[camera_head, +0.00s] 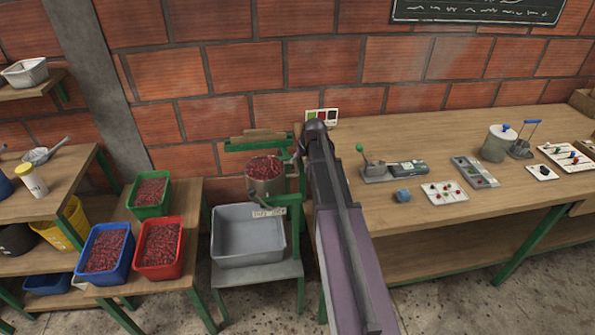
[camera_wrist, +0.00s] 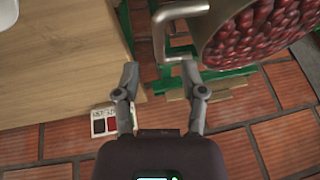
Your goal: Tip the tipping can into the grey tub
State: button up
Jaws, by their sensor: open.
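The tipping can (camera_head: 264,186) is a metal can full of red cherries, held upright on a green stand above the grey tub (camera_head: 247,258). The tub looks empty and sits on a low shelf below the can. In the wrist view the can (camera_wrist: 212,52) fills the upper right, with its bent metal handle (camera_wrist: 161,30) standing out to the left. My gripper (camera_wrist: 160,70) is open, its two fingers apart, with the handle just beyond the fingertips and nothing held. In the head view my arm reaches to the can's right side and its fingers are mostly hidden.
Green (camera_head: 151,212), blue (camera_head: 84,262) and red (camera_head: 160,272) bins of cherries stand at left. A long wooden bench (camera_head: 420,225) with small fixtures lies right of my arm. A brick wall (camera_head: 230,70) is close behind the stand.

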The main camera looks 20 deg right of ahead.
aim_at(297, 168)
jog(key=shift+b+x, duration=1.65)
jog(key=shift+x, duration=0.5)
grip_shut()
